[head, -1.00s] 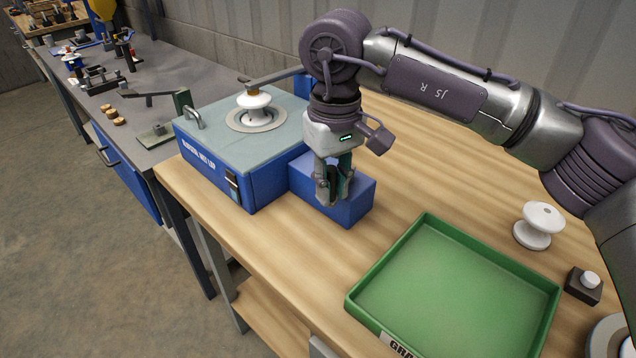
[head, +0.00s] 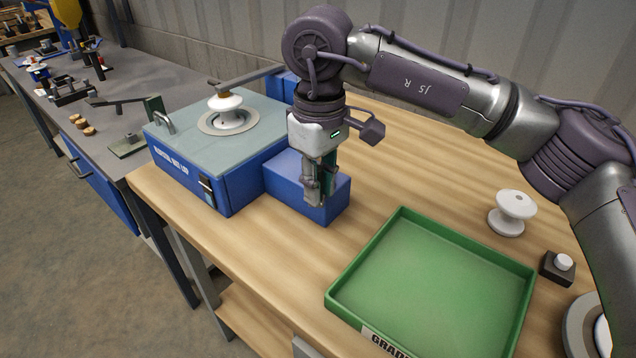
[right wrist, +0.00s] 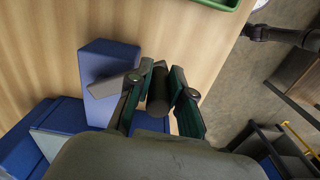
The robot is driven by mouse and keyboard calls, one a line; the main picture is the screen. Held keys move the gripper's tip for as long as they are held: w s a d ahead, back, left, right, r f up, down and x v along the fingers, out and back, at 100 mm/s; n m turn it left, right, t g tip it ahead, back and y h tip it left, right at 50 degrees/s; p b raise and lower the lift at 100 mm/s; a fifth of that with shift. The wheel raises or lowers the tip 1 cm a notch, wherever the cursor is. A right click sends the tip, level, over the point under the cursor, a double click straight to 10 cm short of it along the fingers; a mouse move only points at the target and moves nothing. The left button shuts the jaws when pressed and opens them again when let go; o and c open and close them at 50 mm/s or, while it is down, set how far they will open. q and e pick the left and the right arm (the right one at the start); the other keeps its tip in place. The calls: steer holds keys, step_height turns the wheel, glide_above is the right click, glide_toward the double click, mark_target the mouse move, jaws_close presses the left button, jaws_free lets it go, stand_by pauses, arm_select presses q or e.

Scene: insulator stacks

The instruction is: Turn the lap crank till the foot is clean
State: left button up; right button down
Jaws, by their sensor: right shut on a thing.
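The wet lap (head: 235,190) is a blue machine with a grey top. A smaller blue box (head: 335,203) adjoins the lap. My right gripper (head: 319,196) is in front of this box. In the right wrist view, it (right wrist: 160,98) is shut on the dark crank handle (right wrist: 158,110), with the grey crank arm (right wrist: 106,87) beside the blue box. My left gripper is not in view.
A green tray (head: 440,275), empty, lies in front on the wooden bench (head: 395,140). A white spool-shaped insulator (head: 511,213) and a dark block with a white knob (head: 558,267) stand right of it. A grey bench (head: 150,75) with tools is at left.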

steer(key=c, duration=1.4)
jaws_free()
steer(key=shift+w+d+r, duration=0.1)
steer(key=shift+w+r, duration=0.1)
steer(key=o, duration=0.3)
steer(key=shift+w+f, duration=0.1)
steer(key=shift+f, duration=0.1)
steer(key=shift+o, duration=0.2)
steer(key=shift+r, duration=0.1)
steer(key=shift+r, duration=0.3)
step_height(320, 180, up, 11)
steer(key=shift+r, duration=0.15)
